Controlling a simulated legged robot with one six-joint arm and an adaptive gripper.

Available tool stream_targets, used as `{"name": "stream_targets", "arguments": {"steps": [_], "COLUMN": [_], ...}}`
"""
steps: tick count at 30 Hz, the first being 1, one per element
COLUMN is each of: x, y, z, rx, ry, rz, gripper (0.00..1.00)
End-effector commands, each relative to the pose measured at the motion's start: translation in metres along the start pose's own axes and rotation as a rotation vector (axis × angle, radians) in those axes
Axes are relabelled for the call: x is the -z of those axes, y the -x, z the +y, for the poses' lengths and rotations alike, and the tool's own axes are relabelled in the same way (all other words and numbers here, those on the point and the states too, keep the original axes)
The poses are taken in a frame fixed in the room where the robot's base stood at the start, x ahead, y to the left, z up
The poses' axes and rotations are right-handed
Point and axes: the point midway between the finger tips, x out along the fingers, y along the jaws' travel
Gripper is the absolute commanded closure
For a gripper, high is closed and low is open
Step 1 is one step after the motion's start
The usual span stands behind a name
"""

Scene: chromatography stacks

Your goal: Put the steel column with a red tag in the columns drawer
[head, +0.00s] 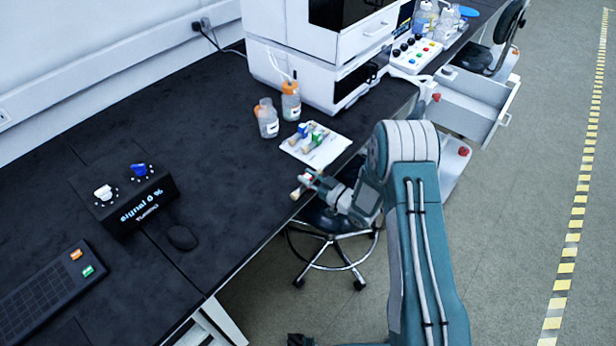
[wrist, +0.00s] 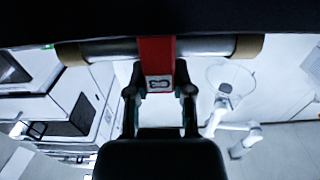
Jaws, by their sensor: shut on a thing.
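The steel column (wrist: 205,46) has tan end caps and a red tag (wrist: 156,60) around its middle. It lies across the top of the wrist view, between the fingertips of my gripper (wrist: 160,92). My gripper (head: 312,184) is shut on it. In the head view the column's pale end (head: 297,193) shows by the bench's front edge; the rest is mostly hidden by the gripper. A white drawer (head: 478,90) stands pulled open at the right, beyond my arm. I cannot read a label on it.
A white tray (head: 333,152) holds columns with blue and green tags. Two orange-capped bottles (head: 268,122) stand behind it, beside the white instrument stack (head: 290,45). A stool (head: 330,225) is below my gripper. A control box (head: 135,200) sits left. Floor at right is clear.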

Motion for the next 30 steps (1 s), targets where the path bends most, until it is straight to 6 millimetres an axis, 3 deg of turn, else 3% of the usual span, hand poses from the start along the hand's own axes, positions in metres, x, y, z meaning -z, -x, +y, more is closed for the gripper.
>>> {"name": "stream_targets", "arguments": {"steps": [3,4,6,19,23,30], "x": [-0.002,-0.002,-0.002,0.000,0.000,0.000], "y": [0.000,0.000,0.000,0.003,0.022,0.073], "z": [0.000,0.000,0.000,0.000,0.001,0.002], "rx": [0.000,0.000,0.000,-0.001,-0.004,-0.005], "ry": [-0.001,-0.001,-0.001,-0.001,-0.002,-0.003], "rz": [0.000,-0.001,-0.001,-0.001,-0.002,-0.002], "gripper": [1.00,0.57,0.36,0.36,0.36,0.36]}}
